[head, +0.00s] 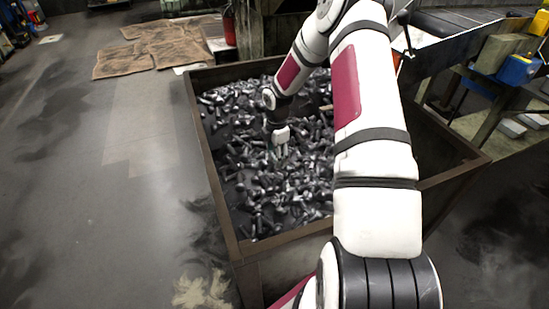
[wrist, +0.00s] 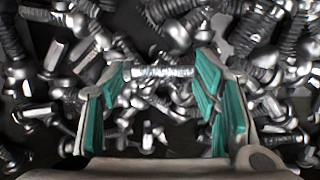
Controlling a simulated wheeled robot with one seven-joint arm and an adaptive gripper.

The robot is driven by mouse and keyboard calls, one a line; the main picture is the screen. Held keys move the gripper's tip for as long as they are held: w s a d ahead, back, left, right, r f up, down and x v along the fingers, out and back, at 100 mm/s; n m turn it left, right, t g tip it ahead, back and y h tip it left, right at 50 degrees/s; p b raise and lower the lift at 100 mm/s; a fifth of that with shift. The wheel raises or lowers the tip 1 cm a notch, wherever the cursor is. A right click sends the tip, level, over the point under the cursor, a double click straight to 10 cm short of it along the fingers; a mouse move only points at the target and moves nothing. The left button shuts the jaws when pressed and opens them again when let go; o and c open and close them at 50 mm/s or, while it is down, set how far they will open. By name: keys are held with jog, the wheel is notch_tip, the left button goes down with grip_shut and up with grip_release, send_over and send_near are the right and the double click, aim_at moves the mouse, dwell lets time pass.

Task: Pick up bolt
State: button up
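Many grey metal bolts (head: 262,192) lie in a loose heap in a large brown open bin (head: 215,165). In the head view my gripper (head: 281,150) reaches down into the bin, close over the heap, and its fingertips are small there. In the wrist view my gripper (wrist: 160,98) has its two teal-padded fingers wide apart. A bolt (wrist: 162,72) lies crosswise between the fingertips, and other bolts lie below it. I see a gap between the fingers and no grip on a bolt. Whether a fingertip touches this bolt cannot be told.
The bin's walls rise around the heap, with its front rim (head: 285,236) nearest me. Brown cardboard (head: 155,50) lies on the floor at the back left. A bench with a blue container (head: 517,70) stands at the right.

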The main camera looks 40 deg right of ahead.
jog(key=c, duration=0.3)
jog(key=shift+r, duration=0.1)
